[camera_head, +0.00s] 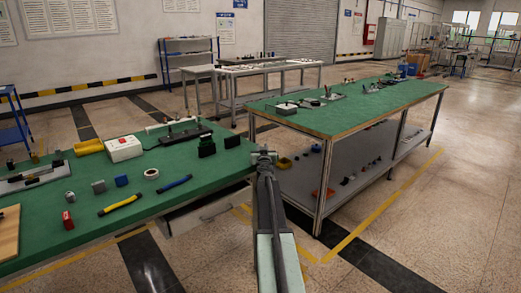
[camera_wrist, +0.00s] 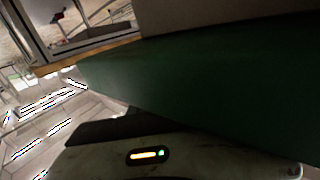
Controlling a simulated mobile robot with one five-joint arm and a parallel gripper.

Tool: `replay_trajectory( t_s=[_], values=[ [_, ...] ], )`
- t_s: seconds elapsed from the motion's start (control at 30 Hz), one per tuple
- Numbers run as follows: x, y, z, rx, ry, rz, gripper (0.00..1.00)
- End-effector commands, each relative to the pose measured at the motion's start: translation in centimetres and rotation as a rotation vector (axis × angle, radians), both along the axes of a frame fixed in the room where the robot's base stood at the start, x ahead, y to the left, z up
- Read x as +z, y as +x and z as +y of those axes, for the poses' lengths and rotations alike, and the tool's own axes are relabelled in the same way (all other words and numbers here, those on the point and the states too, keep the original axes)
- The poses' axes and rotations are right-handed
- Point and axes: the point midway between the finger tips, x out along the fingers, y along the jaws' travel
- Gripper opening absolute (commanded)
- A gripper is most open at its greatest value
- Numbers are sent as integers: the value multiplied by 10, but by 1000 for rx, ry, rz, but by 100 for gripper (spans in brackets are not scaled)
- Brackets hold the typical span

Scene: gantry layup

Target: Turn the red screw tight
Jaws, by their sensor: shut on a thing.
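My gripper (camera_head: 264,157) is at the far end of my arm, by the right end of the near green table (camera_head: 225,168) in the head view. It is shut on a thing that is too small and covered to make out. No red screw can be told apart in either view. In the wrist view a dark housing with a small lit strip fills the bottom, and a green surface (camera_wrist: 200,80) lies close beyond it. The fingertips do not show there.
A second green table (camera_head: 330,118) with a lower shelf stands to the right. Floor at the far right is open.

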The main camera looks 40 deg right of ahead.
Motion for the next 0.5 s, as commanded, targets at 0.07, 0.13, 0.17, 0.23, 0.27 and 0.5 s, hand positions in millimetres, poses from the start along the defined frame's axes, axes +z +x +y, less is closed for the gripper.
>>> replay_trajectory(
  t_s=[0.07, 0.13, 0.17, 0.23, 0.27, 0.5],
  values=[
    [0, 1, 0, -36, 0, 0, 0],
    [0, 1, -1, -63, 0, 0, 0],
    [0, 1, -1, -73, 0, 0, 0],
    [0, 0, -2, -93, 0, 0, 0],
    [0, 0, -2, -100, 0, 0, 0],
    [0, -2, -3, -127, 0, 0, 0]
  ],
)
